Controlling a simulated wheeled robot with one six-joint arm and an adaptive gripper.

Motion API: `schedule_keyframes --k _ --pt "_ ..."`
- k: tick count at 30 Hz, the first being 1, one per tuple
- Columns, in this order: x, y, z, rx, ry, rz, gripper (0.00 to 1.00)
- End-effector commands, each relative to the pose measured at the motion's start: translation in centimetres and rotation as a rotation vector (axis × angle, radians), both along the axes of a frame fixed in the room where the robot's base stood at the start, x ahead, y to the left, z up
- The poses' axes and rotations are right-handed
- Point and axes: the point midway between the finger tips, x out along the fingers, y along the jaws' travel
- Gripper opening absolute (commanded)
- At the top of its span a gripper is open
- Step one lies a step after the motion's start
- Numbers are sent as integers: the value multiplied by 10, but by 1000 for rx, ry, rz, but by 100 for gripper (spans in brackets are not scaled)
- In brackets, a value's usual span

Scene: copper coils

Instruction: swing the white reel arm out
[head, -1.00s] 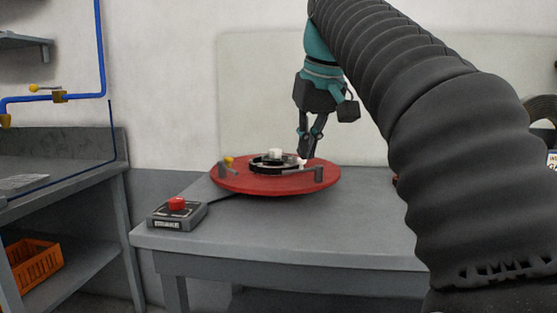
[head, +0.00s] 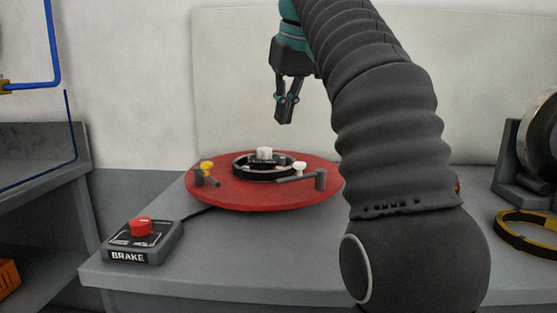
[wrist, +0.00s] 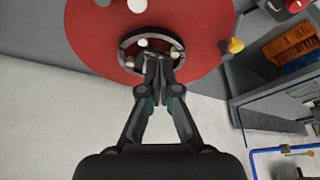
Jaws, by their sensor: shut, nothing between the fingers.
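The white reel arm (head: 300,178) is a grey bar on a post at the right of the red disc (head: 215,193), with a white knob (head: 299,166) on it. Its bar reaches in toward the black ring (head: 240,172) at the disc's middle. In the wrist view the white knob (wrist: 136,5) shows at the top edge. My gripper (head: 285,121) hangs above the far side of the disc in the head view, clear of the arm, with its fingers closed and empty. In the wrist view its fingertips (wrist: 158,60) overlap the black ring.
A yellow-knobbed arm (head: 207,171) is at the disc's left. A brake box (head: 150,245) with a red button stands at the table's front left. A yellow ring (head: 520,240) and a coil stand (head: 520,160) are at the right. The table front is bare.

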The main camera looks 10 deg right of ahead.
Motion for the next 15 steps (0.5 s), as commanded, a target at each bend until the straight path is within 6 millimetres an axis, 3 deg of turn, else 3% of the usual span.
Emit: schedule_keyframes --k 8,15 --pt "6 8 -20 -1 2 12 0" --pt "17 10 -50 -1 3 12 0"
